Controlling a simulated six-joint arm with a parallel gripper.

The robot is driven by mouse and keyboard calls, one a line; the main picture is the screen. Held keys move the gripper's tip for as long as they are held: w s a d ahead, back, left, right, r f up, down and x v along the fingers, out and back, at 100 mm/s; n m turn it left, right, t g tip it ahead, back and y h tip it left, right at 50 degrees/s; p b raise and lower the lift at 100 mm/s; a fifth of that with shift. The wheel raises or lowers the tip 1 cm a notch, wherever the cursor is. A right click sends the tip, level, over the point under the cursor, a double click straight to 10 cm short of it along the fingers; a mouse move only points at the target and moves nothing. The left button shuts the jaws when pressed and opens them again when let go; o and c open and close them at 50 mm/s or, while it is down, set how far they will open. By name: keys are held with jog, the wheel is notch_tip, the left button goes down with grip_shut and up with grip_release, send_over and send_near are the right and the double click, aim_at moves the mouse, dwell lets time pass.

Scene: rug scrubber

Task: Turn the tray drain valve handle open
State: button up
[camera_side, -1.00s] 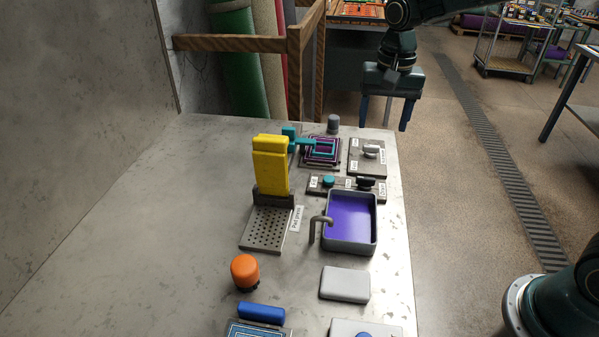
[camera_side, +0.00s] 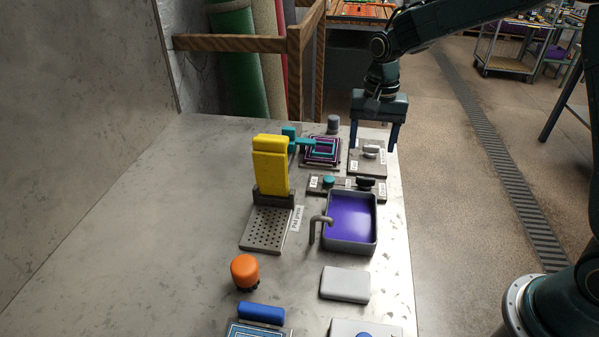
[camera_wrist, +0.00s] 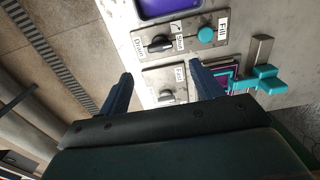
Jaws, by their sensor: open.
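The black drain valve handle (camera_side: 365,184) is on a narrow dark panel beside the purple-filled tray (camera_side: 372,249). In the wrist view this handle (camera_wrist: 158,43) sits between labels reading "Drain" and "Shut"; which one it points to is hard to tell. My gripper (camera_side: 373,148) is open and empty, pointing down with its fingers apart over the plate behind the panel. In the wrist view my gripper's fingertips (camera_wrist: 161,72) are spread below the handle in the picture, not touching it.
A teal knob (camera_wrist: 207,34) labelled "Fill" shares the panel. A grey handle (camera_side: 371,150) on its own plate lies between my fingers in the side view. A teal-handled purple frame (camera_side: 322,150) and a yellow pad press (camera_side: 270,163) stand to the left. Bare bench lies further left.

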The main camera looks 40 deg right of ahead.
aim_at(366, 177)
notch_tip(366, 177, down, 10)
jog(key=shift+r, duration=0.15)
dwell(0.3)
jog(key=c, duration=1)
